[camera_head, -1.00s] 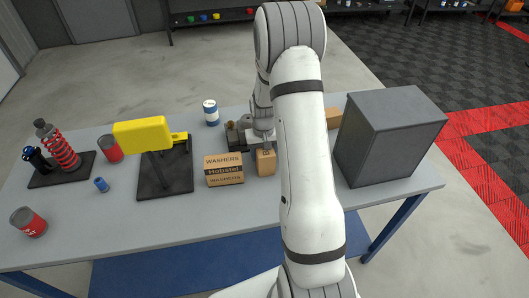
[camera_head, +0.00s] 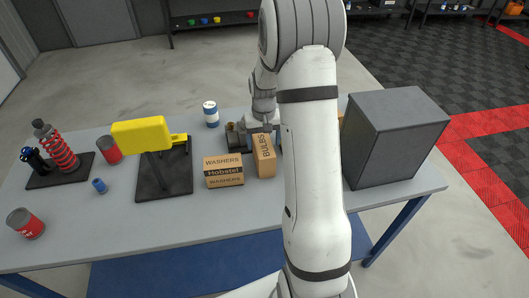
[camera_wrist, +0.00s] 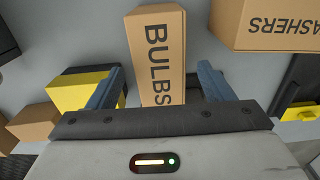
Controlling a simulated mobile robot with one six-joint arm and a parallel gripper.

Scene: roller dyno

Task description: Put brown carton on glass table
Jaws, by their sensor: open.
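A tall brown carton marked BULBS (camera_head: 264,156) stands on the grey table (camera_head: 150,235), right of a wider brown carton marked WASHERS (camera_head: 223,171). In the wrist view the BULBS carton (camera_wrist: 157,45) lies ahead of and between my fingers, with grey showing on both sides. My gripper (camera_wrist: 158,72) is open and empty. In the head view my gripper is just behind the BULBS carton, partly hidden by my arm. Which carton is meant I cannot tell. I make out no glass table; the tabletop looks opaque grey.
A large dark grey box (camera_head: 395,138) stands at the right. A yellow device (camera_head: 143,135) on a black base stands left of the cartons. A blue-white can (camera_head: 211,114) is behind. A yellow-black block (camera_wrist: 84,90) is beside my left finger.

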